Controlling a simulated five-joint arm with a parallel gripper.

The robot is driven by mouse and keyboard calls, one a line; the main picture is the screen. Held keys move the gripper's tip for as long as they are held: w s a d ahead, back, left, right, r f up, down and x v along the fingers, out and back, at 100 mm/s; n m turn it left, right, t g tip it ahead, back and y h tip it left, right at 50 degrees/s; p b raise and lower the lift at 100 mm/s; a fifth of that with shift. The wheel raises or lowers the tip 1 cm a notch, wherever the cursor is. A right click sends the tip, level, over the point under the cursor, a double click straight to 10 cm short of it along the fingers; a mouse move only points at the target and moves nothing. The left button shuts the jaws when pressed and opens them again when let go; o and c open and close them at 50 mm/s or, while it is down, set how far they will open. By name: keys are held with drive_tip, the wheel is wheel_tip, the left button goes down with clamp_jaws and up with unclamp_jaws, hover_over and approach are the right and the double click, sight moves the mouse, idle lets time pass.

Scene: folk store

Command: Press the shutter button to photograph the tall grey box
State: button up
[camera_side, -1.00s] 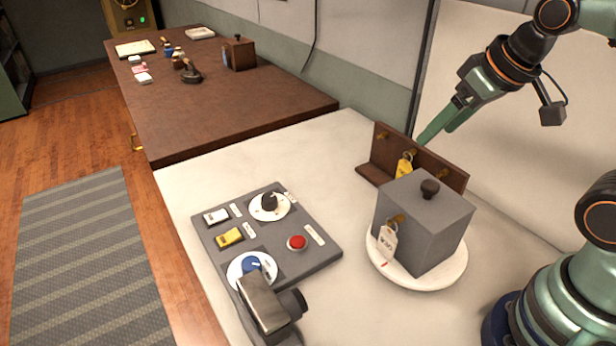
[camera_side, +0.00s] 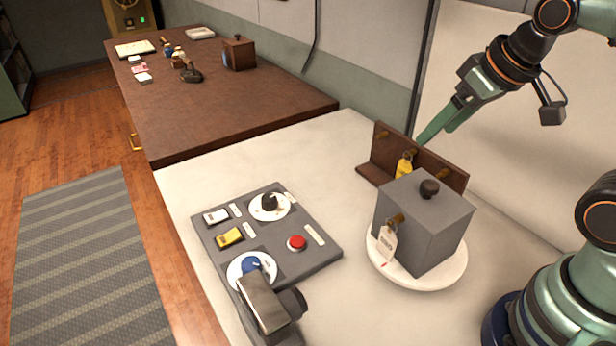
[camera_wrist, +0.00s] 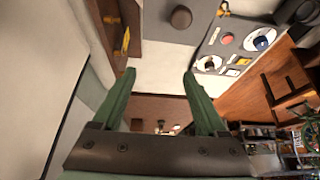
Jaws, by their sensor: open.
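The tall grey box (camera_side: 440,225) with a dark knob on its lid stands on a round white plate (camera_side: 385,272). A brass key with a paper tag (camera_side: 388,243) hangs at its front. A grey control panel (camera_side: 215,255) lies left of the box, with a round red button (camera_side: 297,242) on its right part. A camera (camera_side: 265,302) stands at the panel's near end, its lens toward the box. My gripper (camera_side: 438,132) is open and empty, raised behind the box and far from the button. The wrist view shows its two fingers apart (camera_wrist: 159,74), with the box (camera_wrist: 155,28) beyond.
The panel also has a white switch (camera_side: 215,216), a yellow switch (camera_side: 229,238), a black knob (camera_side: 269,203) and a blue knob (camera_side: 251,264). A wooden key rack (camera_side: 440,172) with a yellow tag (camera_side: 404,167) stands behind the box. A brown table (camera_side: 230,110) holds small items at the back.

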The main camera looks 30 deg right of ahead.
clamp_jaws()
idle(1.7)
